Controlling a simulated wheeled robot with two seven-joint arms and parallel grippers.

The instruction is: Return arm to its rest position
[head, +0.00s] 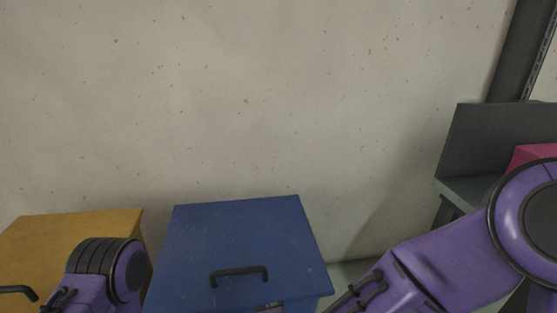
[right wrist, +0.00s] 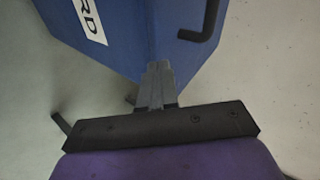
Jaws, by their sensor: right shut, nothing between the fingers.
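My right arm (head: 440,265) comes in from the right in the head view, and its gripper lies below the frame's lower edge. In the right wrist view my right gripper (right wrist: 158,80) is shut with its fingers together and empty. Its fingertips overlap the lower part of a blue box (right wrist: 120,40) in the picture; I cannot tell whether they touch it. My left arm (head: 105,275) shows at the lower left of the head view. Its gripper is out of view.
A blue lidded box (head: 240,235) with a black handle (head: 238,272) stands by the wall. A yellow box (head: 70,240) is to its left. A grey shelf (head: 490,140) with a pink box (head: 535,153) is at the right. The wrist view shows a white label (right wrist: 88,18) and bare floor.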

